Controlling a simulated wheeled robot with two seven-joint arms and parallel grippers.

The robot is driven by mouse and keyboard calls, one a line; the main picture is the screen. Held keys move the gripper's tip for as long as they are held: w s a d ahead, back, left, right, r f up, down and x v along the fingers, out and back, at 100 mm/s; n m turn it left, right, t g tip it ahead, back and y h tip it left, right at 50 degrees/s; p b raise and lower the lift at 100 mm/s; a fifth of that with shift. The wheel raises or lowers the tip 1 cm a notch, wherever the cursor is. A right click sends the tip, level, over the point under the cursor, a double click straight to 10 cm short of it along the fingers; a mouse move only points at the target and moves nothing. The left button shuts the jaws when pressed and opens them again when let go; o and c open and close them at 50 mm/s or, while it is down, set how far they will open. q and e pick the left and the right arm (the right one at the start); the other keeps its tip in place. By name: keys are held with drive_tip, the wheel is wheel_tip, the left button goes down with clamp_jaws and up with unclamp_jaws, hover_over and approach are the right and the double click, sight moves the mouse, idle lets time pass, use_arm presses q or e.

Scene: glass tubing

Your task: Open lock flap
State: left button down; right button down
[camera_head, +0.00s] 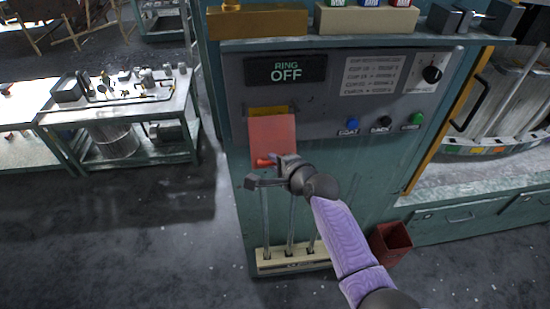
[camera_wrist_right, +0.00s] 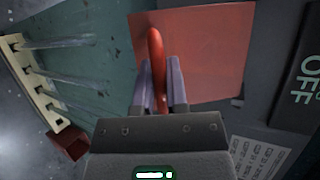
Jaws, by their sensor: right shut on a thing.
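The lock flap (camera_head: 272,136) is a red plate on the front of the grey control panel, below a yellow strip. It hangs down over the panel's lower left part and also shows in the right wrist view (camera_wrist_right: 215,50). A red handle (camera_head: 264,162) sticks out near its lower edge. My right gripper (camera_head: 275,166) is at this handle. In the right wrist view its two fingers are shut on the red handle (camera_wrist_right: 155,45), one on each side. What lies behind the flap is hidden. My left gripper is not in view.
The panel (camera_head: 320,105) has a "RING OFF" display (camera_head: 286,70), blue, black and green buttons and a knob (camera_head: 432,74). Glass rods stand in a pale rack (camera_head: 293,262) below. A red bin (camera_head: 390,243) is at the lower right. Open floor lies left.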

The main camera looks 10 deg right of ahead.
drive_tip(key=shift+f, duration=0.1)
drive_tip(key=c, duration=0.6)
unclamp_jaws()
drive_tip(key=shift+c, duration=0.2)
drive_tip(key=p+v, duration=0.2)
drive_tip(key=v, duration=0.8)
